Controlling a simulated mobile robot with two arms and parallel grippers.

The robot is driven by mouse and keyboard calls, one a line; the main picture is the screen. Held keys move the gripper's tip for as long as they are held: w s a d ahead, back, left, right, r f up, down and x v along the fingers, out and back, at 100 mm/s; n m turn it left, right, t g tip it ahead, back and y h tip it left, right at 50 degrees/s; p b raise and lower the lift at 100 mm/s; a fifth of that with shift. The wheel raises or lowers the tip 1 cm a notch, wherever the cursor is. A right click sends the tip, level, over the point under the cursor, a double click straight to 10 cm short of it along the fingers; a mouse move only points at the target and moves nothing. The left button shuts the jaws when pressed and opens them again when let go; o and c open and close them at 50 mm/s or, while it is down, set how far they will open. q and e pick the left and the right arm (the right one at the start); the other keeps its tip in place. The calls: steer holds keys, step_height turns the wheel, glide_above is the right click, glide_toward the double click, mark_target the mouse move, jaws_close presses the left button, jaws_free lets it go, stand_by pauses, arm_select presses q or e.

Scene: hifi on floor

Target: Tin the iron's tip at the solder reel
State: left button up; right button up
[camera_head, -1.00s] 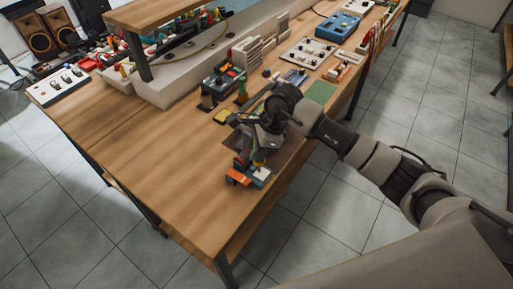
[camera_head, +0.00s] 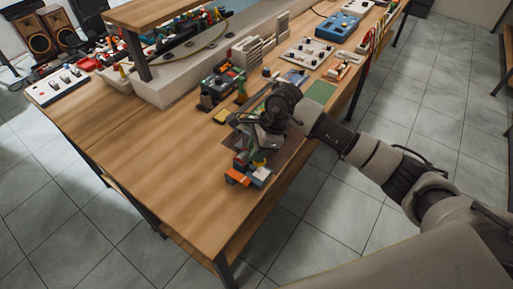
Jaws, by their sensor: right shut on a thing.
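My right gripper (camera_head: 256,132) is over the right side of the wooden bench, its arm coming in from the right. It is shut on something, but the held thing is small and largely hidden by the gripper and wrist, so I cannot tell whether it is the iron. Close below the gripper, near the bench's front right edge, is a cluster of small orange, blue, red and white parts (camera_head: 247,175). I cannot make out the solder reel or the iron's tip for certain. My left gripper is not in view.
The wooden bench (camera_head: 150,170) is bare at its front left. A dark and green device (camera_head: 222,84) stands behind the gripper. A white panel with knobs (camera_head: 308,53), a blue box (camera_head: 338,27) and a green mat (camera_head: 321,92) lie toward the back right. A raised shelf stands at the back.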

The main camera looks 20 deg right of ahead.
steer(key=shift+f+b, duration=0.3)
steer(key=shift+b, duration=0.2)
stand_by(2.2)
steer(key=shift+r+p, duration=1.05)
steer(key=shift+r, duration=1.25)
